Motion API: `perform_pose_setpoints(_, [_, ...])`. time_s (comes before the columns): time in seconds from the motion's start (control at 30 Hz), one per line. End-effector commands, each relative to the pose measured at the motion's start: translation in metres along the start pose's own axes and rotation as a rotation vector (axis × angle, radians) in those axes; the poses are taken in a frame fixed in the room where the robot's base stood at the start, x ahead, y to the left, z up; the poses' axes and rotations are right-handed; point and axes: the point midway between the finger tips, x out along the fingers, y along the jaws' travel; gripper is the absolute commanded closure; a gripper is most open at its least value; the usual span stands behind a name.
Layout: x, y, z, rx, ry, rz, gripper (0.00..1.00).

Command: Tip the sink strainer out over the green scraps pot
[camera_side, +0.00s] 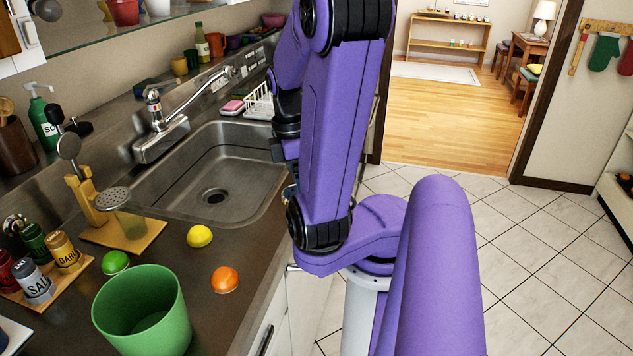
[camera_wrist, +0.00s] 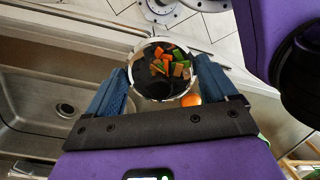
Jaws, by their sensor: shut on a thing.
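The sink strainer (camera_wrist: 152,88) is a round metal cup with a shiny rim, seen from above in the wrist view. Orange, green and brown scraps (camera_wrist: 170,62) lie inside it. My gripper (camera_wrist: 163,73) is shut on the strainer, with one blue finger on each side. In the side view my arm hides the strainer and most of the gripper, by the right side of the sink. The green scraps pot (camera_side: 162,328) stands open on the near counter at the lower left, well apart from my gripper. Its bottom is hidden.
The sink (camera_side: 180,195) lies left of my arm, with a tap (camera_side: 160,130) behind. A lemon (camera_side: 199,236), an orange (camera_side: 225,279) and a lime (camera_side: 115,262) lie near the pot. A wooden stand (camera_side: 125,237) and a spice rack (camera_side: 50,280) are beyond it.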

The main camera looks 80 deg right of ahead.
Motion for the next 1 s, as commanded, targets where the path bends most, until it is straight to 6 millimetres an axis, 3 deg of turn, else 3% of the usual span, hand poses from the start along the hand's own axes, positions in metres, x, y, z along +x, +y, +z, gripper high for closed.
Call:
perform_pose_setpoints(0.27, [-0.021, -0.012, -0.086, 0.03, 0.115, -0.252, 0.45])
perform_pose_setpoints(0.47, [-0.048, -0.044, -0.155, 0.042, 0.238, -0.484, 0.45])
perform_pose_setpoints(0.6, [-0.071, -0.077, -0.197, 0.024, 0.319, -0.642, 0.45])
perform_pose_setpoints(0.8, [-0.103, -0.124, -0.238, -0.029, 0.394, -0.813, 0.45])
perform_pose_setpoints(1.0, [-0.121, -0.15, -0.255, -0.07, 0.417, -0.895, 0.45])
